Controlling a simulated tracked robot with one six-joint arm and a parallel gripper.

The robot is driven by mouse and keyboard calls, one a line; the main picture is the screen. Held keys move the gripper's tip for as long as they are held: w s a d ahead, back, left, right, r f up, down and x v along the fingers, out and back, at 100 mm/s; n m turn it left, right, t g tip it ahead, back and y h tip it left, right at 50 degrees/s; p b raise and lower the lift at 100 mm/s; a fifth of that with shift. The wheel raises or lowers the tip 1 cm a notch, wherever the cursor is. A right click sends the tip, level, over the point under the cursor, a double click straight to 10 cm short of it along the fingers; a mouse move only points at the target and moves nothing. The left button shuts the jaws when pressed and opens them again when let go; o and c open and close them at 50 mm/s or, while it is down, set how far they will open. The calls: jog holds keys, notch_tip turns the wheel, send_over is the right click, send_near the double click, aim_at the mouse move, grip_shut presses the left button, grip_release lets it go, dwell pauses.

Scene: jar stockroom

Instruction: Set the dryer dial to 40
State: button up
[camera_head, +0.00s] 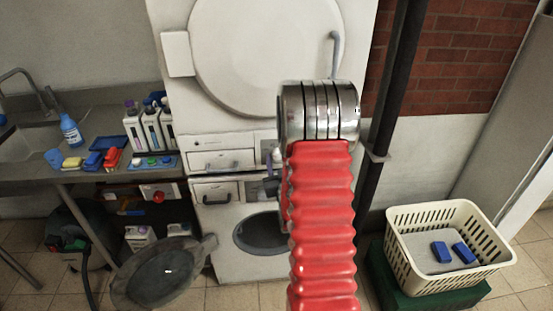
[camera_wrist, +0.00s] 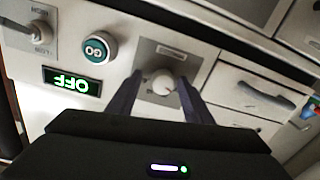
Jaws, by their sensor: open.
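The dryer (camera_head: 168,90) is the upper white machine with a big round door in the head view. In the wrist view, which looks upside down, a round white dial (camera_wrist: 164,82) sits on a grey plate with a small label too small to read. My gripper (camera_wrist: 159,79) is open, its two dark fingers on either side of the dial; whether they touch it I cannot tell. In the head view my red arm hides most of my gripper and the dial. A green display (camera_wrist: 72,82) reads OFF, beside a teal GO button (camera_wrist: 97,49).
A second knob (camera_wrist: 38,32) sits beyond the GO button in the wrist view. Below the dryer, a washer door (camera_head: 165,270) stands open. A counter with bottles (camera_head: 152,128) is at left. A cream basket (camera_head: 405,225) holding blue blocks stands at right, near a dark pipe (camera_head: 383,130).

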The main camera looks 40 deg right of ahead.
jog(key=shift+w+a, duration=0.1)
jog(key=shift+a, duration=0.05)
jog(key=shift+c, duration=0.4)
jog(key=shift+c, duration=0.9)
jog(key=c, duration=0.7)
jog(key=shift+c, duration=0.5)
